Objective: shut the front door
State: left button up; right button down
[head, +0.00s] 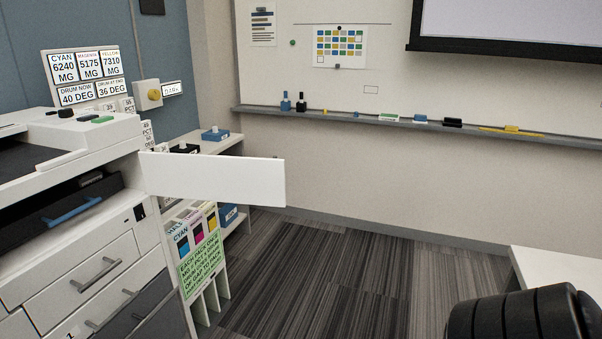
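The front door (213,179) is a plain white panel on the white printer (95,131) at the left of the head view. It stands open, reaching out to the right from the printer's right front edge. The dark opening it leaves bare shows a black unit with a blue handle (72,211). Neither of my grippers is in view.
Grey-handled drawers (75,283) lie below the opening. A rack with cyan, magenta and yellow packs and a green sign (201,267) stands behind the door. A black ribbed object (525,316) and white tabletop (555,268) are at lower right. The middle floor is clear.

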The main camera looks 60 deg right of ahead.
aim_at(261, 182)
jog(key=z, duration=2.6)
jog(key=i, duration=3.6)
jog(key=u, duration=4)
jog(key=i, duration=1)
jog(key=u, duration=0.1)
jog(key=k, duration=0.25)
jog(key=z, duration=0.1)
